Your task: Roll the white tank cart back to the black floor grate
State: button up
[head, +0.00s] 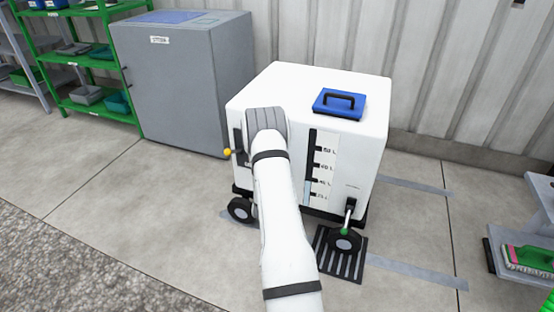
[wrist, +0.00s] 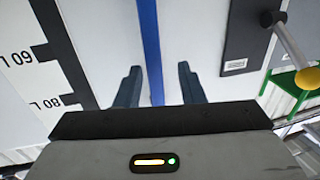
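The white tank cart (head: 275,88) stands upright on black wheels in the middle of the head view. It has a blue lid with a black handle (head: 339,103) and a litre gauge (head: 322,165). The black floor grate (head: 356,265) lies under its front right corner, with a wheel over it. The cart hides part of the grate. In the wrist view, my gripper (wrist: 159,86) is open, its fingers apart over the cart's white face. A blue vertical stripe (wrist: 150,40) shows between them. In the head view my wrist hides the fingers. I cannot tell whether they touch the cart.
A dark panel (wrist: 250,45) with a yellow-knobbed lever (head: 228,152) is on the cart's left. A grey cabinet (head: 185,95) and green shelf (head: 98,110) stand behind left. Grey tape (head: 415,275) marks the floor. A rack with a brush (head: 525,258) is at right.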

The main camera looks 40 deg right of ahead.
jog(key=shift+v, duration=1.75)
